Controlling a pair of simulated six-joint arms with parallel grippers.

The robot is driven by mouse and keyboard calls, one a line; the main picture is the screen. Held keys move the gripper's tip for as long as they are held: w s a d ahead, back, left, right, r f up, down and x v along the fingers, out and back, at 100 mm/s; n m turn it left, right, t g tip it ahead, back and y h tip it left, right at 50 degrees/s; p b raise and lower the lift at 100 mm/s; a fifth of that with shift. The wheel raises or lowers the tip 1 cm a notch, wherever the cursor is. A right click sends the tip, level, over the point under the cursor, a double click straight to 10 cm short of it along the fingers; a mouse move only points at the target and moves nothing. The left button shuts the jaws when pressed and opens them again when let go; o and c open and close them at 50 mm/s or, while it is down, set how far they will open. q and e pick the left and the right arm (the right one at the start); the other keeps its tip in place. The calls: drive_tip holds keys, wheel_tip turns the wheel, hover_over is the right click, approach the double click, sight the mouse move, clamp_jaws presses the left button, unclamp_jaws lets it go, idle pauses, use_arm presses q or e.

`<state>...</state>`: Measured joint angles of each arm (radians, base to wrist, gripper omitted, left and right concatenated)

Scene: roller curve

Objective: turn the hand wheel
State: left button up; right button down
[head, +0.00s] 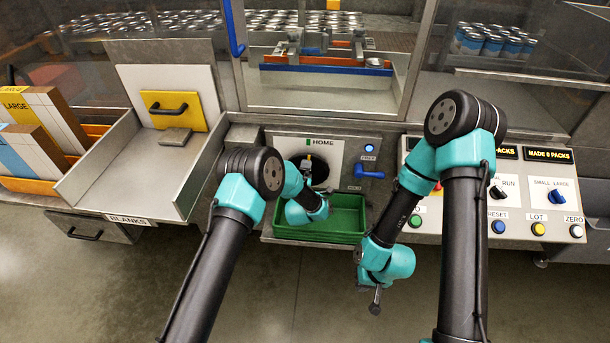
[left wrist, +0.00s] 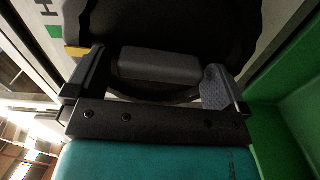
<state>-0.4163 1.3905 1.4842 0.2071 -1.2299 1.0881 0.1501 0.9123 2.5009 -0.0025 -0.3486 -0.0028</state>
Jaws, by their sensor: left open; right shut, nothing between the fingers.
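The black hand wheel (head: 325,168) sits on the light panel under the HOME label, partly hidden behind my left arm. In the left wrist view the dark wheel (left wrist: 190,28) fills the top, with a grey grip (left wrist: 158,66) in front of its rim. My left gripper (left wrist: 156,78) is open, with one finger on each side of that grip. Whether either finger touches it I cannot tell. In the head view the left fingers are mostly hidden by the arm. My right gripper (head: 375,300) is shut and empty, pointing down in front of the console, away from the wheel.
A green bin (head: 345,228) lies just below the wheel. A blue lever (head: 369,174) is right of it, beside my right arm. A button console (head: 530,200) stands farther right. The blanks tray (head: 120,185) is at left.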

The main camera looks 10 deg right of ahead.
use_arm(q)
drive_tip(key=v, duration=1.7)
drive_tip(key=shift+s+a, duration=0.15)
drive_tip(key=shift+s, duration=0.05)
drive_tip(key=s+a+f+m+g, duration=0.3)
drive_tip(key=a+f+g, duration=0.15)
drive_tip(key=a, duration=0.45)
drive_tip(key=s+a+f+m+g, duration=0.3)
drive_tip(key=a+f+m+g, duration=0.15)
drive_tip(key=a, duration=0.45)
drive_tip(key=s+a+m+g, duration=0.2)
drive_tip(key=s+a+g, duration=0.2)
drive_tip(key=s, duration=0.5)
drive_tip(key=s+a+m+g, duration=0.3)
drive_tip(key=s+a, duration=0.3)
drive_tip(key=s, duration=0.2)
drive_tip(key=shift+s+a+r+g, duration=0.2)
drive_tip(key=shift+s+a+g, duration=0.1)
drive_tip(key=shift+s+g, duration=0.1)
drive_tip(key=shift+w, duration=0.1)
